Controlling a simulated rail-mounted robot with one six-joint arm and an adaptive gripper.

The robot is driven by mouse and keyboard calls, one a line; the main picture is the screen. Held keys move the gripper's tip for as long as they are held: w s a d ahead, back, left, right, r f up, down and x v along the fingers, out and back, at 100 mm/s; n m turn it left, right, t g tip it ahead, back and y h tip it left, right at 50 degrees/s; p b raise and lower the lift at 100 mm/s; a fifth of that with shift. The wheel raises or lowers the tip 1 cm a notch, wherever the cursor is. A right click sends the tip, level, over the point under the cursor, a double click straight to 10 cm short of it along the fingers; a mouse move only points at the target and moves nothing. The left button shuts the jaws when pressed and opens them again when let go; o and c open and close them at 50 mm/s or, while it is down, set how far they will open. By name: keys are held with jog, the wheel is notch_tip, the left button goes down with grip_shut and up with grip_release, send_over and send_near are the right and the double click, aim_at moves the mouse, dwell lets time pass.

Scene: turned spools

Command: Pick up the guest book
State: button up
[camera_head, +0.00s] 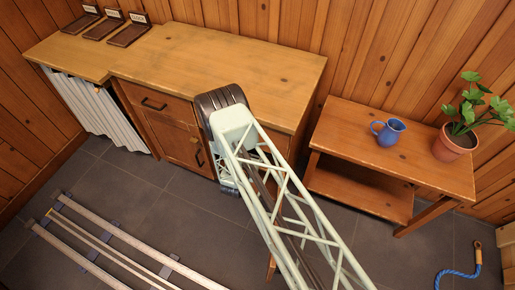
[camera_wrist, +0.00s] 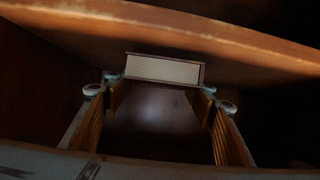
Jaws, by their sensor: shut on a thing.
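A book (camera_wrist: 165,70), which I take for the guest book, shows in the wrist view with its cream page edges between thin dark covers. My gripper (camera_wrist: 163,88) reaches in towards it, its two fingers shut on the book's sides. The fingertips are dim, so their exact contact is hard to see. In the head view my arm reaches down at the front of the wooden cabinet (camera_head: 220,60); the arm hides my gripper and the book there.
A wooden edge (camera_wrist: 190,30) crosses above the book, with dark space around it. In the head view, several dark labelled stands (camera_head: 130,34) sit at the cabinet's left end. A low bench (camera_head: 345,130) on the right holds a blue mug (camera_head: 391,132) and a potted plant (camera_head: 456,142).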

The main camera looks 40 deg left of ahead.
jog(key=shift+r, duration=0.6)
jog(key=shift+s+d+r+p, duration=0.1)
jog(key=shift+s+r+p, duration=0.35)
jog(key=shift+r, duration=0.15)
jog(key=s+d+p, duration=0.1)
jog(key=s+d, duration=0.1)
jog(key=s, duration=0.6)
jog(key=s+d+p, duration=0.2)
jog(key=s+d, duration=0.1)
jog(key=s, duration=0.5)
jog(key=shift+d, duration=0.25)
jog(key=shift+s, duration=0.1)
jog(key=shift+a, duration=0.1)
